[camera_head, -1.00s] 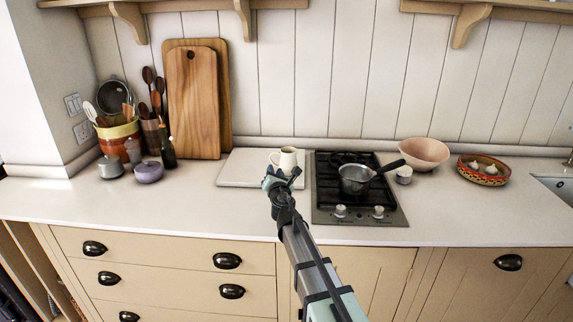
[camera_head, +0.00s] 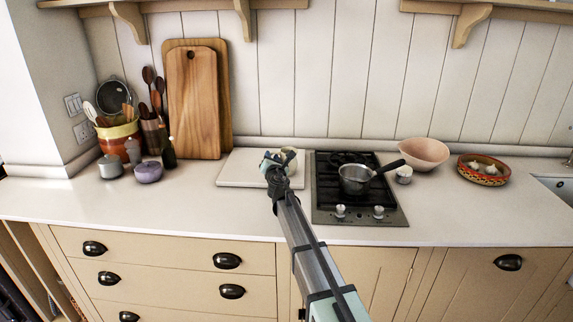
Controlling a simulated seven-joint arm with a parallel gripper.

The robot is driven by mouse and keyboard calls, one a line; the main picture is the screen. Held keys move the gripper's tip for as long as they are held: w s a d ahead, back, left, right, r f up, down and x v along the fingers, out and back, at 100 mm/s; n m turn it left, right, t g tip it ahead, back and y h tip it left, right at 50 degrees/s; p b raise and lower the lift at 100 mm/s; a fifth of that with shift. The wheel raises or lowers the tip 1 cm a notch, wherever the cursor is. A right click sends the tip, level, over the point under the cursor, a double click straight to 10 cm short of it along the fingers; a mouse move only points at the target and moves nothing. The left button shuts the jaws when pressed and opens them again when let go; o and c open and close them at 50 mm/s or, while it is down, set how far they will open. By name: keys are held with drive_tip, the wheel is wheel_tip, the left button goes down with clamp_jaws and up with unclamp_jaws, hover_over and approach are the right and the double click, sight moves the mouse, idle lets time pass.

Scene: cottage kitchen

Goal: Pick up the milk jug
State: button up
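The cream milk jug (camera_head: 290,157) stands upright on a white board (camera_head: 233,174) on the counter, just left of the hob. My gripper (camera_head: 276,160) is at the jug's left side and front, and covers much of it. Only the jug's upper right part shows clearly. The fingertips are too small and too hidden to tell whether they touch the jug or how wide they are apart.
The black hob (camera_head: 332,200) with a steel saucepan (camera_head: 355,179) stands close on the right. A pink bowl (camera_head: 423,153) and a small white cup (camera_head: 404,174) lie beyond it. Wooden boards (camera_head: 194,100) lean on the wall behind left. The counter at front left is clear.

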drive_tip(key=shift+c, duration=0.2)
clamp_jaws()
drive_tip(key=shift+r, duration=0.25)
idle(0.6)
wheel_tip(320, 180, up, 9)
drive_tip(key=shift+r, duration=0.15)
idle(1.2)
